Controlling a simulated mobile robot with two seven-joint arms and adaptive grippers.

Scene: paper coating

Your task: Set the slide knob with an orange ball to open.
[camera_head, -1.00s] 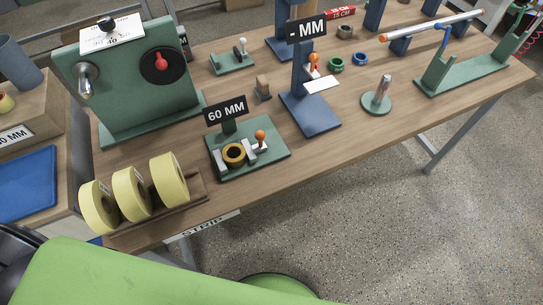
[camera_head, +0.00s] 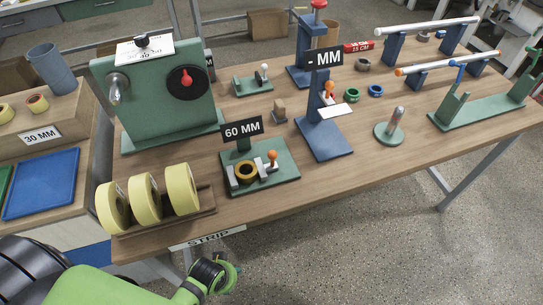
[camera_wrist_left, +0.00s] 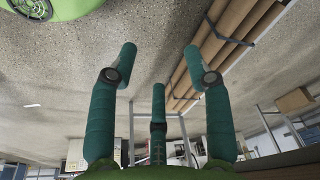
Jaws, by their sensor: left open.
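Two orange balls show in the head view. One orange ball knob (camera_head: 272,155) stands on the green fixture (camera_head: 285,181) with the "60 MM" sign, beside a yellow-brown ring (camera_head: 246,172) and pale clamp blocks. The other orange ball (camera_head: 329,86) is on the blue stand (camera_head: 326,143) with the "- MM" sign, above a white plate. The knobs' slide positions are too small to read. My left gripper (camera_head: 222,273) is low, off the table's front edge, apart from both. In the left wrist view its fingers (camera_wrist_left: 160,62) are spread and empty. My right gripper is out of view.
Three yellow rolls (camera_head: 145,199) on a wooden holder stand at the table's (camera_head: 340,173) front left. A green panel (camera_head: 150,98) with a red knob stands behind them. A metal post (camera_head: 395,121) on a round base is at right. Open floor lies in front.

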